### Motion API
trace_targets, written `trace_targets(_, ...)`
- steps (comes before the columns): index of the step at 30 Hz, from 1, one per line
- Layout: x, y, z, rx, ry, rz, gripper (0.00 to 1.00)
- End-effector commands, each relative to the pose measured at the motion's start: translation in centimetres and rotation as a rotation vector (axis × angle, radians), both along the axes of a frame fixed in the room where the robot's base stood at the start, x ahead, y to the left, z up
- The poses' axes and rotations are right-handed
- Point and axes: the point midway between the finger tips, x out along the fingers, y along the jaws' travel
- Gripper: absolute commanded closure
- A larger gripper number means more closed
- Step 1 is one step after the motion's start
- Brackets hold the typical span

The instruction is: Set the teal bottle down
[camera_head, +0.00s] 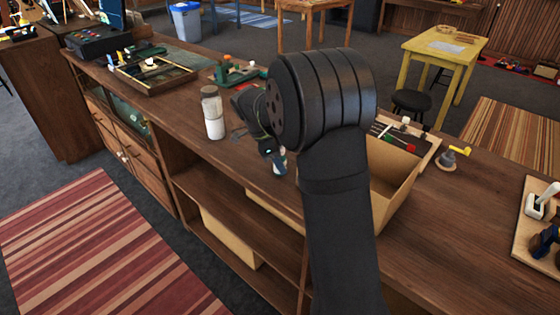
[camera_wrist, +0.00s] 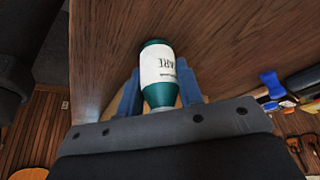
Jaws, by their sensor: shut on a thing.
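The teal bottle (camera_wrist: 158,70) has a white label with dark print. In the wrist view, my gripper (camera_wrist: 160,88) is shut on it, with a blue finger on each side. In the head view, only a small part of the bottle (camera_head: 279,162) shows below my gripper (camera_head: 270,148), over the wooden counter (camera_head: 180,100). My arm hides much of this spot. I cannot tell whether the bottle's base touches the counter.
A white jar with a brown lid (camera_head: 213,115) stands left of my gripper. A tan open box (camera_head: 398,185) is to the right, partly behind my arm. A compartment tray (camera_head: 150,75) and a green tool (camera_head: 236,73) lie farther back.

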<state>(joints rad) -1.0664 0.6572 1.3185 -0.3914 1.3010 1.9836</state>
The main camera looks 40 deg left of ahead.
Motion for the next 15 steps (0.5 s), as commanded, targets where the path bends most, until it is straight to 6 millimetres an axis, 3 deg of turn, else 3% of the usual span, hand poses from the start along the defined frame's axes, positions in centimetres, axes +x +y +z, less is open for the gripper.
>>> trace_targets(2, 0.00, -0.01, -0.25, -0.001, 0.001, 0.000, 0.90)
trace_targets(3, 0.00, 0.00, -0.27, 0.000, 0.000, 0.000, 0.63)
trace_targets(6, 0.00, 0.00, -0.25, 0.000, 0.000, 0.000, 0.45)
trace_targets(15, 0.01, 0.01, -0.08, 0.000, 0.000, 0.000, 0.45)
